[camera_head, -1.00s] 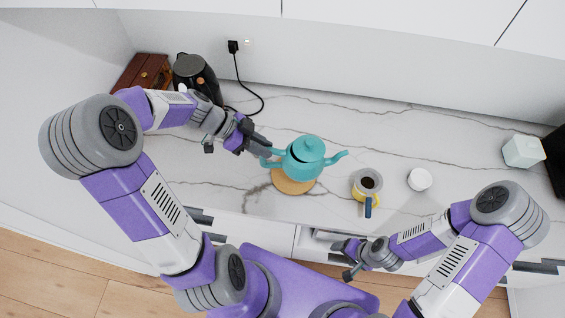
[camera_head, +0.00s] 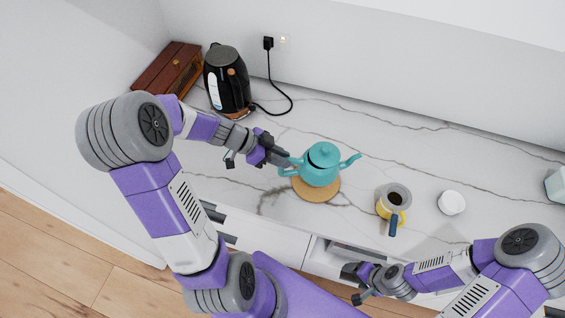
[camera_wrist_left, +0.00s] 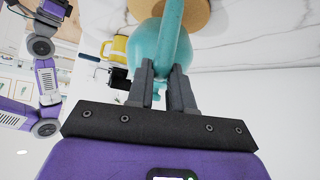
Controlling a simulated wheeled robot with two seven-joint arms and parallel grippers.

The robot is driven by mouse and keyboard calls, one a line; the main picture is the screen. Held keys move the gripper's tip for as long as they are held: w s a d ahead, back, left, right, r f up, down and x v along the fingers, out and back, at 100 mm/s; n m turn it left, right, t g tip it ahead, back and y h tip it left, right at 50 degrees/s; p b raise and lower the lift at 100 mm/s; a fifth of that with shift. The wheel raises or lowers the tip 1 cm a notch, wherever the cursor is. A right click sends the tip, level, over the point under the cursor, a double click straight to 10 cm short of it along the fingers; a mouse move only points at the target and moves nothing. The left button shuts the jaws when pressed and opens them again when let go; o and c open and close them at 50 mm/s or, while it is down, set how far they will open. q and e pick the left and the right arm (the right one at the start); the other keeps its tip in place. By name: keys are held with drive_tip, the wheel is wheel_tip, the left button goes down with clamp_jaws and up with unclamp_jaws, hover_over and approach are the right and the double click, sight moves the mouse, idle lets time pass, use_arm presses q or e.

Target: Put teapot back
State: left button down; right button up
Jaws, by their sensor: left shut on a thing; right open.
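The teal teapot (camera_head: 322,165) is over a round cork trivet (camera_head: 316,190) on the marble counter, its spout pointing right. It looks upright; I cannot tell whether its base touches the trivet. My left gripper (camera_head: 287,162) is shut on the teapot's handle, on its left side. In the left wrist view the fingers (camera_wrist_left: 163,88) close around the teal handle (camera_wrist_left: 173,40), with the teapot body behind it. My right gripper (camera_head: 357,284) is open and empty, low at the counter's front, near an open drawer.
A black kettle (camera_head: 227,80) and a wooden box (camera_head: 168,72) are at the back left. Counter behind the teapot is clear.

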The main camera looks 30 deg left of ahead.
use_arm(q)
drive_tip(key=shift+f, duration=1.35)
drive_tip(key=shift+f+b, duration=0.15)
drive_tip(key=shift+b, duration=0.25)
drive_tip(key=c, duration=1)
unclamp_jaws()
